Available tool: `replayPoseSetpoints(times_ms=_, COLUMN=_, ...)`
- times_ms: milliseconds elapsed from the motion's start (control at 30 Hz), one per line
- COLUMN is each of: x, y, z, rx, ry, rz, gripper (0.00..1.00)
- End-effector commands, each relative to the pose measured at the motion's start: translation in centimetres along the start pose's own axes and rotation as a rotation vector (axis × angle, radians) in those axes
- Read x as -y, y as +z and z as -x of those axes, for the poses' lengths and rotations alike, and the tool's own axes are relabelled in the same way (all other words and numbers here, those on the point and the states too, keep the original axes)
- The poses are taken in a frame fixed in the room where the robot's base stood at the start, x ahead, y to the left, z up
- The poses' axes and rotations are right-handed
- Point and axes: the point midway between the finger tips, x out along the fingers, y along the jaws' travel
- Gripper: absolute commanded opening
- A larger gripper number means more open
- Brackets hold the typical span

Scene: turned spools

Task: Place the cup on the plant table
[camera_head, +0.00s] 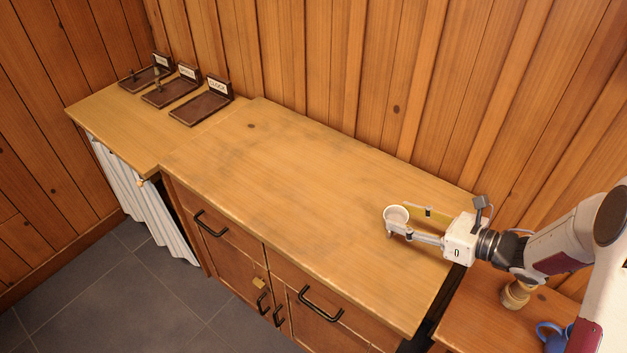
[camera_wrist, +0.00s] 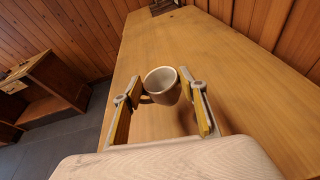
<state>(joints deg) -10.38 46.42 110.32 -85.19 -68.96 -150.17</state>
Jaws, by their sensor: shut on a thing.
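A white cup (camera_head: 396,214) is between the fingertips of my gripper (camera_head: 402,219), over the right part of the long wooden counter (camera_head: 270,165). In the wrist view the cup (camera_wrist: 163,86) is roughly upright, its open mouth visible and its handle to the left. My gripper (camera_wrist: 161,90) is shut on it, one finger on each side. Whether the cup's base touches the counter I cannot tell. Three dark trays with upright signs, the nearest one (camera_head: 201,109), sit on the lower left table (camera_head: 118,132).
The counter between the cup and the left trays is bare. A wooden plank wall runs along its back. A turned wooden spool (camera_head: 515,294) and a blue mug (camera_head: 553,337) stand on a lower surface at the right. A white curtain (camera_head: 150,213) hangs under the left table.

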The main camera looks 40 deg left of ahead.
Motion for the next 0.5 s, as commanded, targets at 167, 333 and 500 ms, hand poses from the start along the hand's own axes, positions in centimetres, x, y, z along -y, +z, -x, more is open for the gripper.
replayPoseSetpoints(times_ms=167, x=-0.8, y=2.2, z=-4.0, rx=-0.002, ry=0.029, rz=0.003, gripper=0.08)
replayPoseSetpoints(times_ms=333, x=-1.5, y=4.5, z=-7.6, rx=-0.003, ry=0.042, rz=-0.002, gripper=0.08)
replayPoseSetpoints(times_ms=500, x=-1.9, y=6.8, z=-10.8, rx=-0.003, ry=0.038, rz=-0.014, gripper=0.08)
